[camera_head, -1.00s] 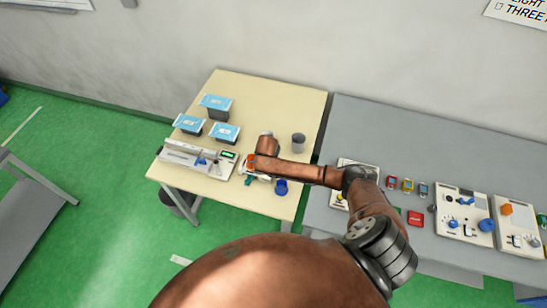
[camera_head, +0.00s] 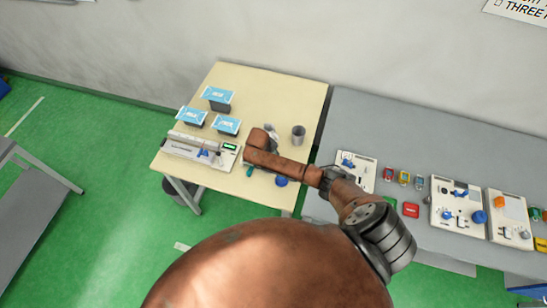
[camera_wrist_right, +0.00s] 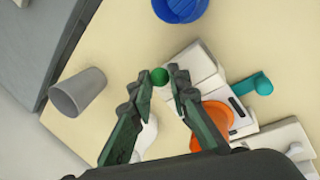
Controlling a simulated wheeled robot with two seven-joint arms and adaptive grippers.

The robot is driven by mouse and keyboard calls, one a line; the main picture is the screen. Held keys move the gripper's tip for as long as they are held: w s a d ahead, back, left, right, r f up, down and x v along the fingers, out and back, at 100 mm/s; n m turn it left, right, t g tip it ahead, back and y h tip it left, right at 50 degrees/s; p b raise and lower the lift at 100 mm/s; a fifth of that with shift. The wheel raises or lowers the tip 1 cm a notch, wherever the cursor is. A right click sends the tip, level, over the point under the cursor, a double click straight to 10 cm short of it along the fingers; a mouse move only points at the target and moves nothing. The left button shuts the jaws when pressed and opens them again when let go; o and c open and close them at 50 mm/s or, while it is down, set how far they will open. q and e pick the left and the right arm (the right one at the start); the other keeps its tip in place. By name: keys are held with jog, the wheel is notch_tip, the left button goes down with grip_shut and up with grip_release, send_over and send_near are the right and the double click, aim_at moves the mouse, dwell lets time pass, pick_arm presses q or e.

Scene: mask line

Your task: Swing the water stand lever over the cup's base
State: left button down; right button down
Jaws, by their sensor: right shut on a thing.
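In the right wrist view, my right gripper (camera_wrist_right: 160,80) has its fingertips closed around a small green ball-shaped knob (camera_wrist_right: 159,75). A white stand (camera_wrist_right: 194,68) lies just beyond and to the right of the fingers, with an orange round part (camera_wrist_right: 214,120) and a teal lever (camera_wrist_right: 252,84) beside it. A white rounded thing (camera_wrist_right: 147,137) shows between the fingers, partly hidden. There my right arm hides most of the stand. My left gripper is not seen.
A blue round container (camera_wrist_right: 181,8) is near the stand. On the cream table (camera_head: 290,98), several blue-topped boxes (camera_head: 217,97) stand at the back left, and a white device (camera_head: 200,149) sits at the left. The grey table (camera_head: 390,130) at right holds several panels and small parts.

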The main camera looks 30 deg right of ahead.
jog(key=shift+s, duration=0.1)
jog(key=c, duration=1.8)
grip_release()
jog(key=v, duration=1.2)
